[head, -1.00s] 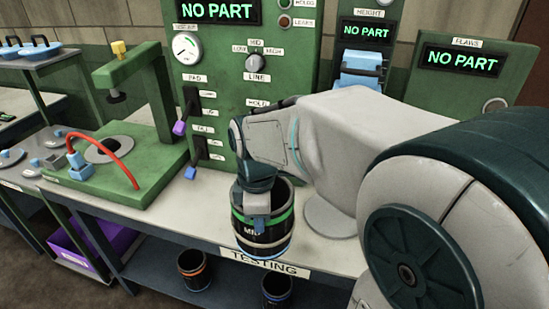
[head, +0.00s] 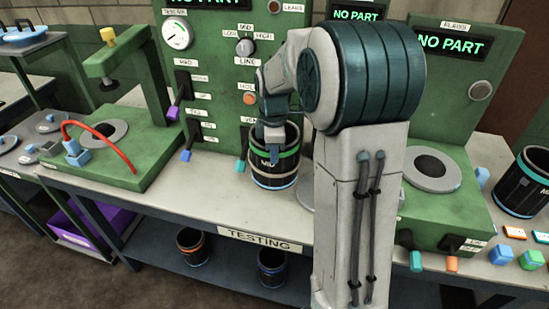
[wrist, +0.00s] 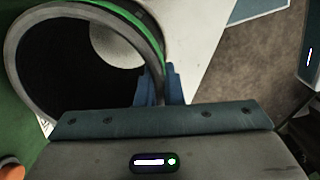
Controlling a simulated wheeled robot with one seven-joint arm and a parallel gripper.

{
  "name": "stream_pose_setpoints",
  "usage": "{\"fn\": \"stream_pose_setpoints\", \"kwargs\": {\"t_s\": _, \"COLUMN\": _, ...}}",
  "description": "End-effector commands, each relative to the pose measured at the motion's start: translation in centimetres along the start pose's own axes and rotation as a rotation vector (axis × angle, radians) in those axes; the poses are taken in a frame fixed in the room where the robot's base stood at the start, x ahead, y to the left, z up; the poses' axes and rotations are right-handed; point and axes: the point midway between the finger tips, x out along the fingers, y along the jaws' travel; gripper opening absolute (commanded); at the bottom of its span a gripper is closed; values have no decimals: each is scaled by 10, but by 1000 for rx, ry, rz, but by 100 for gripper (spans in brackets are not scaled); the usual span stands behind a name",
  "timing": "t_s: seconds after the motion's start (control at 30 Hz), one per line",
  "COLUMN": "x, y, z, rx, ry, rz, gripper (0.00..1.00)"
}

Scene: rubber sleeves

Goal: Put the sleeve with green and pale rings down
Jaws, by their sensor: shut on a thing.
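The sleeve with green and pale rings (head: 274,172) is a black open-topped cylinder, upright at the testing bench (head: 215,205), in front of the tall green panel. It has a blue band at its bottom edge. I cannot tell whether its base touches the bench top. My gripper (head: 272,150) comes down from above and is shut on the near wall of the sleeve. In the wrist view, the blue fingertips (wrist: 160,85) pinch the rim of the sleeve (wrist: 160,40), and its dark inside shows at upper left.
A green press fixture (head: 110,150) with a red hose stands left. A green flaws station (head: 430,175) stands right, near another black sleeve (head: 522,185). An orange-ringed sleeve (head: 193,250) and a blue-ringed sleeve (head: 272,270) stand on the lower shelf. Bench left of the held sleeve is clear.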

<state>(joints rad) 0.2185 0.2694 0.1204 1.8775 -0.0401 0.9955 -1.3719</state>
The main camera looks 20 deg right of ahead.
Motion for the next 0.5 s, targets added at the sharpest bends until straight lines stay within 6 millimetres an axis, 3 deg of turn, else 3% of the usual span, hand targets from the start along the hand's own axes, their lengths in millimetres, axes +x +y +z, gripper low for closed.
{"fn": "stream_pose_setpoints", "kwargs": {"t_s": 0.3, "x": 32, "y": 5, "z": 2, "rx": 0, "ry": 0, "rz": 1, "gripper": 0}}
{"fn": "stream_pose_setpoints", "kwargs": {"t_s": 0.5, "x": 34, "y": 6, "z": 2, "rx": 0, "ry": 0, "rz": 4, "gripper": 0}}
